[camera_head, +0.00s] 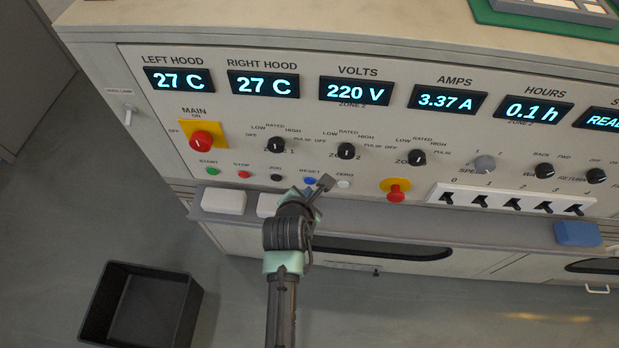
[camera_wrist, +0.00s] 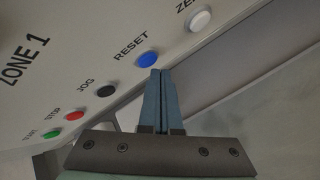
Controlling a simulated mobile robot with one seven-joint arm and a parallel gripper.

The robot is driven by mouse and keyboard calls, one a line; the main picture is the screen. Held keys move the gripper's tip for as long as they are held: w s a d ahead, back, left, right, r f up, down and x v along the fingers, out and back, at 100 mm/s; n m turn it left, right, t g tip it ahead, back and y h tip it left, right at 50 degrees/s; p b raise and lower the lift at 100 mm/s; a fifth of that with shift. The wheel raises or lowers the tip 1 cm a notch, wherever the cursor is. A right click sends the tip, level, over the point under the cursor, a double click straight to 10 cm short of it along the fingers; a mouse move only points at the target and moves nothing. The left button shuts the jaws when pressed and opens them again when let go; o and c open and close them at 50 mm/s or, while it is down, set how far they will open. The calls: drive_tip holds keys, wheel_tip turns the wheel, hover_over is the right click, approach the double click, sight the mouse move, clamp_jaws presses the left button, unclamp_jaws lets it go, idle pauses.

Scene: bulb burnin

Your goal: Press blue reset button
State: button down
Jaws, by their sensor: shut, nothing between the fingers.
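The blue reset button (camera_wrist: 148,59) sits on the panel under the word RESET in the wrist view. In the head view the blue button (camera_head: 309,181) shows just beside my gripper, between the black JOG button and the white ZERO button. My gripper (camera_wrist: 160,75) is shut and empty. In the wrist view its fingertips lie just below and slightly right of the blue button; I cannot tell whether they touch the panel. In the head view my gripper (camera_head: 322,186) is at the panel's lower edge, partly covering the area around the button.
The black JOG button (camera_wrist: 105,90), red STOP button (camera_wrist: 75,116) and white ZERO button (camera_wrist: 199,19) are close by. A red emergency knob (camera_head: 395,190) juts out to the right. A ledge (camera_head: 360,229) runs below the panel. A black bin (camera_head: 140,305) stands on the floor.

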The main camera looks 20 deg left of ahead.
drive_tip(key=shift+s, duration=0.15)
drive_tip(key=shift+s+d, duration=0.1)
drive_tip(key=s+p, duration=0.1)
drive_tip(key=s, duration=0.1)
drive_tip(key=s+d+p, duration=0.1)
drive_tip(key=s+p, duration=0.1)
drive_tip(key=shift+s+d, duration=0.15)
drive_tip(key=shift+s, duration=0.2)
idle(0.8)
